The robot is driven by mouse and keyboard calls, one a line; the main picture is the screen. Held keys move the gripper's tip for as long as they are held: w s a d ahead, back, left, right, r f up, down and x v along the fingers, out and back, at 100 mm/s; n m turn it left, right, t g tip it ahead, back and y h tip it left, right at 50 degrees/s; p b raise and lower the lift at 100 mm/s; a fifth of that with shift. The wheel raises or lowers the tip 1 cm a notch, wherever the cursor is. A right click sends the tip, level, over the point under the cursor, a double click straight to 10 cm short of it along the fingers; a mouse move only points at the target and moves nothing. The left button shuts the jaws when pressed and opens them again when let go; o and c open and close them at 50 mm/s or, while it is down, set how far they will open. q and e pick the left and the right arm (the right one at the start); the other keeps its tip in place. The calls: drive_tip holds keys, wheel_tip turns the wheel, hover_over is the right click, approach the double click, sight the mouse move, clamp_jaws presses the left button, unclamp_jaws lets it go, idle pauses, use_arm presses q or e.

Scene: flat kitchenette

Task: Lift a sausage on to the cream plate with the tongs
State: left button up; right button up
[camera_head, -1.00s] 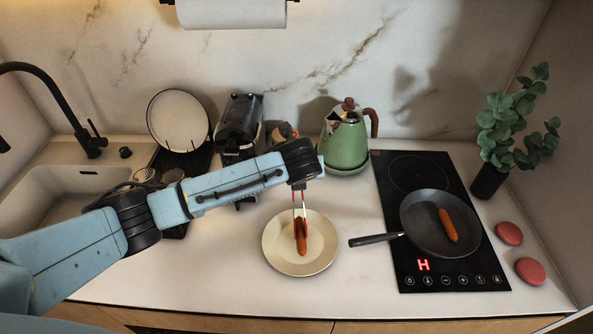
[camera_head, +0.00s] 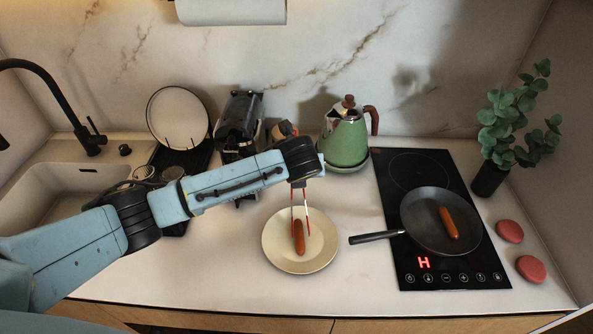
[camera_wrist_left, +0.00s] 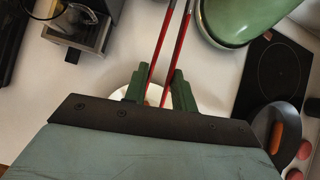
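The cream plate (camera_head: 325,256) lies on the counter in the middle of the head view. One sausage (camera_head: 299,240) lies on it. A second sausage (camera_head: 448,222) lies in the dark frying pan (camera_head: 418,230), and it also shows in the wrist view (camera_wrist_left: 278,138). My left gripper (camera_wrist_left: 160,84) is shut on the tongs (camera_wrist_left: 168,45), with its green fingers on either side of their red arms. The tongs (camera_head: 307,212) point down over the plate, their tips parted on either side of the plate's sausage. My right gripper is not in view.
The pan stands on the black hob (camera_head: 411,269), its handle (camera_head: 375,238) reaching left towards the plate. A green kettle (camera_head: 345,142) stands behind the plate, with a coffee machine (camera_head: 238,123) to its left. The front counter is clear.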

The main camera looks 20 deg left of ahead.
use_arm(q)
wheel_tip(320, 180, up, 10)
drive_tip(key=p, duration=0.2)
idle(0.3)
